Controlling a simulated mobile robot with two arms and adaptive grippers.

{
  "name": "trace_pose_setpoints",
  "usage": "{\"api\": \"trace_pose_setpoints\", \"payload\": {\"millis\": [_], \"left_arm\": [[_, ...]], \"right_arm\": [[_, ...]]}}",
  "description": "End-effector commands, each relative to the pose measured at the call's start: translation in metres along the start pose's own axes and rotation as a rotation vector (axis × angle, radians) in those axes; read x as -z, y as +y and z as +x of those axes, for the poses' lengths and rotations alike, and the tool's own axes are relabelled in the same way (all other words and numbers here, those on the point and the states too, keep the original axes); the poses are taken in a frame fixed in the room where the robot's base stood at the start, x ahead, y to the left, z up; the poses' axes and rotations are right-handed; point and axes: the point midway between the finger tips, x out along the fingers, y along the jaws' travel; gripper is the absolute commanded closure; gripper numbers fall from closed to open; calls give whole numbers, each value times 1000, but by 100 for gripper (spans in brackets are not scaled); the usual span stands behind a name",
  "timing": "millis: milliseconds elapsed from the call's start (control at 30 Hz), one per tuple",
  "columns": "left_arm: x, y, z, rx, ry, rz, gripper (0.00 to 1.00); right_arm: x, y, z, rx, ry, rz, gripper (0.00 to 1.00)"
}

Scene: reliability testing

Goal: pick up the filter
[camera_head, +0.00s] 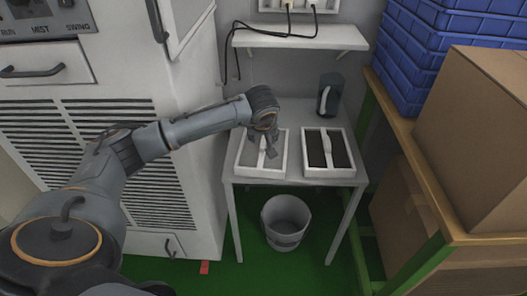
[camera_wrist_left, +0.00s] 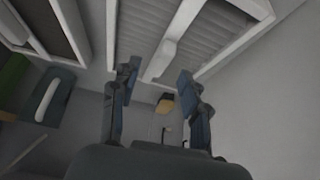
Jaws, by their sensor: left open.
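A light grey filter (camera_head: 249,156) in a white frame, with a raised white bar across its middle, lies on the left of the white table. A second filter (camera_head: 341,150) with a dark panel, white frame and similar bar lies to its right. My left gripper (camera_head: 270,147) is above the light filter and covers part of it. In the left wrist view the gripper (camera_wrist_left: 158,84) is open and empty, its fingers on either side of the light filter's bar (camera_wrist_left: 165,55). Whether they touch the bar I cannot tell. My right gripper is not in view.
A dark jug (camera_head: 330,95) stands behind the dark filter. A shelf (camera_head: 300,38) with black cables hangs above the table. A grey bucket (camera_head: 286,222) stands below. A white cabinet (camera_head: 190,150) is at left; cardboard boxes (camera_head: 490,130) and blue crates (camera_head: 420,50) are at right.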

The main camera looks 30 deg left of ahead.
Motion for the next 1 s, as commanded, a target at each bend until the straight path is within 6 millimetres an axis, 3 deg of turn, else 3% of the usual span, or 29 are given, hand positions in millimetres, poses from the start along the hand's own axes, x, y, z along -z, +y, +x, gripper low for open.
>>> {"api": "trace_pose_setpoints", "payload": {"millis": [133,433,667,1000], "left_arm": [[-1,0,20,0,-2,-2,54],[0,0,25,-2,0,0,54],[0,0,24,-1,0,0,100],[0,0,24,-2,1,0,100]], "right_arm": [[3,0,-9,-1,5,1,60],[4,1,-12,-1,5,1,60],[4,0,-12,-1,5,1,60],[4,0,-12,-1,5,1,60]]}}
